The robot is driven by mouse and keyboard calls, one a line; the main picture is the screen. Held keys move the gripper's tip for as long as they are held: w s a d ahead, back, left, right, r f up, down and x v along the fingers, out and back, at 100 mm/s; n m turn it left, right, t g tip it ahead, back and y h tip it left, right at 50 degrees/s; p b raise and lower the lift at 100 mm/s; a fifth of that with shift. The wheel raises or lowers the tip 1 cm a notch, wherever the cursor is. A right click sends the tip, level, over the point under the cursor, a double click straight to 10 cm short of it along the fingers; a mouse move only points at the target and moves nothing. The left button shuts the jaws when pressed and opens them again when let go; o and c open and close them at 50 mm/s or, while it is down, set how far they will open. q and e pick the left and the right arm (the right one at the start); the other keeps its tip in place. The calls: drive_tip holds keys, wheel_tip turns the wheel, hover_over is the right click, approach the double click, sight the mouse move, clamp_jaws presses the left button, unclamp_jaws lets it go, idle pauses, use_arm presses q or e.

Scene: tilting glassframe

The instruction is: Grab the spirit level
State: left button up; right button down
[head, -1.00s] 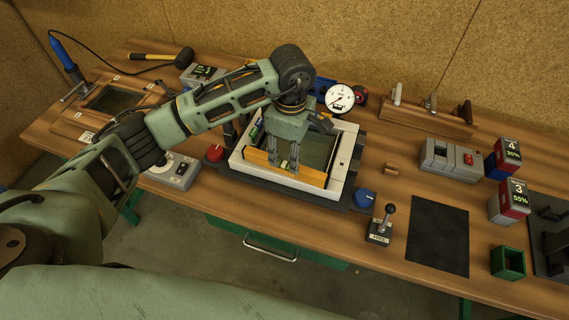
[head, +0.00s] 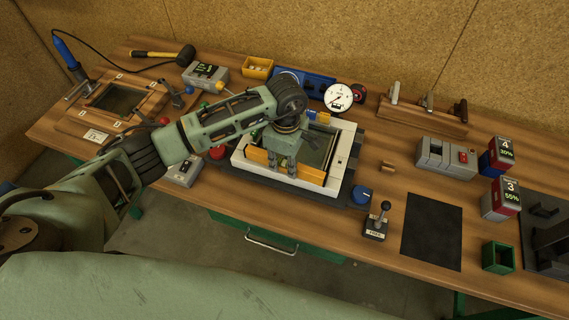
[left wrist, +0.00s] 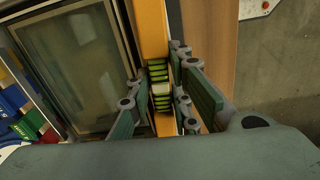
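The spirit level appears to be the orange-yellow bar (head: 312,174) lying along the front inner side of the white frame (head: 341,166). It also shows in the left wrist view (left wrist: 151,30), with green and dark stripes partway along it. My left gripper (head: 280,165) is over the bar. In the left wrist view its fingers (left wrist: 158,75) stand on either side of the bar and look apart. Firm contact cannot be made out. The gripper hides part of the bar in the head view. My right gripper is not in view.
A glass pane lies inside the white frame. A round dial (head: 338,97) stands behind it. A blue knob (head: 361,194) and a lever (head: 378,220) are to its right. A black mat (head: 432,231) lies clear further right. The bench's front edge is near the frame.

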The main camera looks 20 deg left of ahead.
use_arm(q)
clamp_jaws()
drive_tip(key=shift+r, duration=0.1)
